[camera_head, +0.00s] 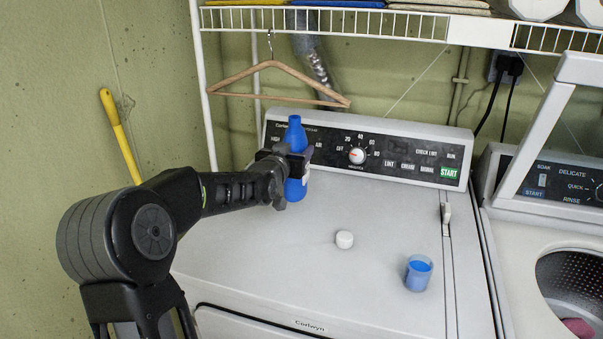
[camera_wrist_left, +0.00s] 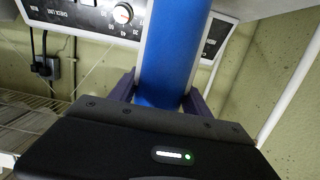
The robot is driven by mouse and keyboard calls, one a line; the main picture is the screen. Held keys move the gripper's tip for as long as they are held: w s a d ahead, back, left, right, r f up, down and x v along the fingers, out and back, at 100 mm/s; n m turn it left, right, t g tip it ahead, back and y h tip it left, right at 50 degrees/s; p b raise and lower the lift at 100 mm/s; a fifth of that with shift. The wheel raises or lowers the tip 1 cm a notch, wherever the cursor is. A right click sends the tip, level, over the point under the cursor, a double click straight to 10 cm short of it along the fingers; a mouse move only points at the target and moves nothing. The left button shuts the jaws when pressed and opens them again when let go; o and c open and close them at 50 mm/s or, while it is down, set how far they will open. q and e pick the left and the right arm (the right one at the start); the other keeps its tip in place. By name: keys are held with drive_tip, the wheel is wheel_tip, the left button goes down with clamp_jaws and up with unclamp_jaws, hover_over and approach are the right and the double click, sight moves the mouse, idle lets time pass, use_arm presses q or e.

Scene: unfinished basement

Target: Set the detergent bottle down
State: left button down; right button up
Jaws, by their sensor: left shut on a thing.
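The detergent bottle (camera_head: 295,188) is blue and upright at the back left of the white dryer top (camera_head: 290,240). My left gripper (camera_head: 291,165) is shut around its upper body. In the left wrist view the blue bottle (camera_wrist_left: 170,50) stands between the two fingers of my left gripper (camera_wrist_left: 165,95). The bottle's base is at or just over the dryer top; I cannot tell whether it touches. A white cap (camera_head: 344,239) and a clear cup with blue liquid (camera_head: 418,273) are on the dryer top. My right gripper is not in view.
The dryer's control panel (camera_head: 400,155) rises behind the bottle. A wooden hanger (camera_head: 275,68) hangs from the wire shelf (camera_head: 330,22) above. An open washer (camera_head: 500,220) stands at right. The dryer top's front middle is clear.

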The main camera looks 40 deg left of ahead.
use_arm(q)
drive_tip(key=shift+f, duration=0.4)
wheel_tip(320, 180, down, 4)
drive_tip(key=shift+r+p, duration=0.2)
drive_tip(key=shift+p, duration=0.15)
drive_tip(key=shift+f, duration=0.15)
drive_tip(key=c, duration=0.9)
unclamp_jaws()
drive_tip(key=shift+f+b, duration=0.1)
drive_tip(key=shift+b, duration=0.2)
drive_tip(key=shift+c, duration=0.2)
drive_tip(key=o, duration=0.5)
drive_tip(key=shift+c, duration=0.2)
